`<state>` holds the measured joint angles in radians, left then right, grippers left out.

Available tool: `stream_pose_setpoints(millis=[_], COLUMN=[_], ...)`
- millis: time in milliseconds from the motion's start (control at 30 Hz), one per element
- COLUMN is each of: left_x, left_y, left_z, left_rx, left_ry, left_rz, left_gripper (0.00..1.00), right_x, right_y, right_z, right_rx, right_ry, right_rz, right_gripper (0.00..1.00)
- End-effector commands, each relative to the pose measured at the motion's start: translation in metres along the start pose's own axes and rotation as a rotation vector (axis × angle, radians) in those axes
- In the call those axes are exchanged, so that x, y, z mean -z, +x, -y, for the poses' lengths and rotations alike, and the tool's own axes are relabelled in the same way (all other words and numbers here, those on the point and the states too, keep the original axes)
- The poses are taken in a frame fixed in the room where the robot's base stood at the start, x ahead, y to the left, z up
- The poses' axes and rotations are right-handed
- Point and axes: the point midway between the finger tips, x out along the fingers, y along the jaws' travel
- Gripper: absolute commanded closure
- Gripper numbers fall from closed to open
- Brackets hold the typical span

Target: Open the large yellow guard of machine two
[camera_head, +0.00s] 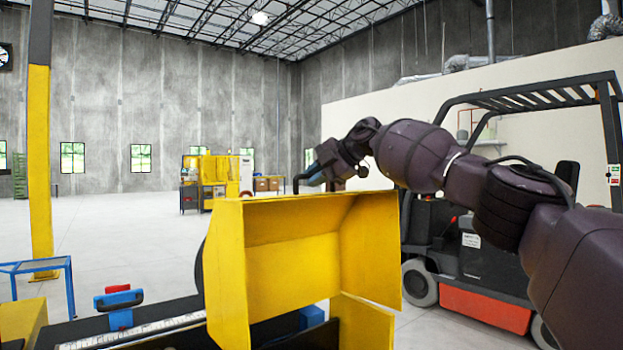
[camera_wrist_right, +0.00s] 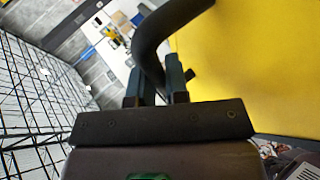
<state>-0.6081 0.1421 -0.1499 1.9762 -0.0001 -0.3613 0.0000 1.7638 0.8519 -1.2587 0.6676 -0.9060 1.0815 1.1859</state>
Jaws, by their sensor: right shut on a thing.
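The large yellow guard (camera_head: 290,245) stands in the middle of the head view, with its hollow inner faces showing and its top edge high above the machine bed. Its yellow sheet also fills the right of the right wrist view (camera_wrist_right: 250,65). A black bent handle (camera_wrist_right: 148,50) runs beside the sheet and down between my fingers. My right gripper (camera_head: 312,176) is at the guard's top edge, shut on this handle. Both fingers (camera_wrist_right: 158,85) show in the wrist view, one on each side of the bar. My left gripper is not in view.
A blue and red clamp-like part (camera_head: 118,303) sits on the machine bed (camera_head: 165,325) at the lower left. A forklift (camera_head: 470,265) stands close on the right, behind my right arm. A yellow post (camera_head: 40,160) is at the left. Open floor (camera_head: 130,240) lies beyond.

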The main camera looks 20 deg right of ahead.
Motion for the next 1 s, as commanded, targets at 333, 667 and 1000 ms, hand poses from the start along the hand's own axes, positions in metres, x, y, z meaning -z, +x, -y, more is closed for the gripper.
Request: stream_pose_setpoints(millis=[333,667,1000], left_x=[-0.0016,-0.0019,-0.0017], left_y=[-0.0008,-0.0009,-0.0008], left_z=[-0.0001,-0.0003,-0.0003], left_rx=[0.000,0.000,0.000], left_ry=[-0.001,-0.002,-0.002], left_rz=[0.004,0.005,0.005], left_gripper=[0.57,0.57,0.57], right_x=[0.0012,0.0013,0.0012], right_y=[0.0016,0.0018,-0.0006], right_z=[0.0045,0.0046,0.0025], right_rx=[0.026,0.026,0.019], right_ry=[0.002,0.001,0.004], right_rz=[-0.001,-0.001,-0.001], right_gripper=[1.00,0.74,0.61])
